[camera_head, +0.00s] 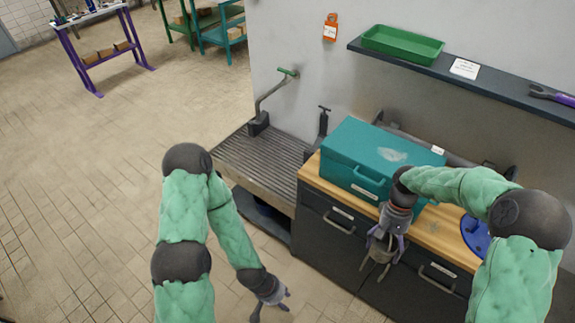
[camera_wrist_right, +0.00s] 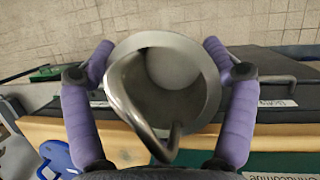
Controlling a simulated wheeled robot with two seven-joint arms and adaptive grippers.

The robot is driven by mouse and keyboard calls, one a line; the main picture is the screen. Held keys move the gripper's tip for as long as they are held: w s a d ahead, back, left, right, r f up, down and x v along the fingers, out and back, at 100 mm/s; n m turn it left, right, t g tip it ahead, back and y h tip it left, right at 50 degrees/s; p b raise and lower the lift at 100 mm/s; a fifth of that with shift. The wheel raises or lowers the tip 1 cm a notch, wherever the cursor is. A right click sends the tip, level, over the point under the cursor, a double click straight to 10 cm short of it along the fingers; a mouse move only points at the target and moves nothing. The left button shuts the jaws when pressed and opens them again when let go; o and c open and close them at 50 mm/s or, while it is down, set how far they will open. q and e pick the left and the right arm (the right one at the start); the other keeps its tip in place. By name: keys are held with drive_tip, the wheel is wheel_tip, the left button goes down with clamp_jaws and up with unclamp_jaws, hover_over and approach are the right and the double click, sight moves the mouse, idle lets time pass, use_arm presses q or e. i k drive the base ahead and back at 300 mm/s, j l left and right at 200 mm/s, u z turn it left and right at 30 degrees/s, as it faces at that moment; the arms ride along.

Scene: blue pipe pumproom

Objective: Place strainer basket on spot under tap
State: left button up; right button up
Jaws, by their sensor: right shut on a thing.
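My right gripper (camera_head: 384,240) is shut on a grey metal strainer basket (camera_head: 379,252), holding it in front of the cabinet drawers. In the right wrist view, the basket (camera_wrist_right: 192,105) sits between the purple fingers, with its round opening and curved handle facing the camera. A tap-like bent grey pipe with a green handle (camera_head: 273,92) stands by the wall at upper middle. Under it is a ribbed grey drain surface (camera_head: 262,163); no marked spot is discernible there. My left gripper (camera_head: 270,305) is low by the floor, its fingers apart and empty.
A teal case (camera_head: 360,160) stands on the wooden worktop (camera_head: 436,229), beside the drain surface. A blue round object (camera_head: 474,234) lies at the worktop's right. A dark upright fitting (camera_head: 323,121) stands behind the drain. A wall shelf (camera_head: 500,85) holds a green tray (camera_head: 402,44).

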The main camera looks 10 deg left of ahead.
sight(264, 164)
drive_tip(key=i+j+u, duration=0.4)
drive_tip(key=j, duration=0.15)
drive_tip(key=i+j+u, duration=0.25)
drive_tip(key=j+u, duration=0.2)
drive_tip(key=i+j, duration=0.2)
drive_tip(key=i, duration=0.35)
drive_tip(key=i+j, duration=0.15)
drive_tip(key=i, duration=0.35)
drive_tip(key=i+l, duration=0.1)
drive_tip(key=u, duration=0.05)
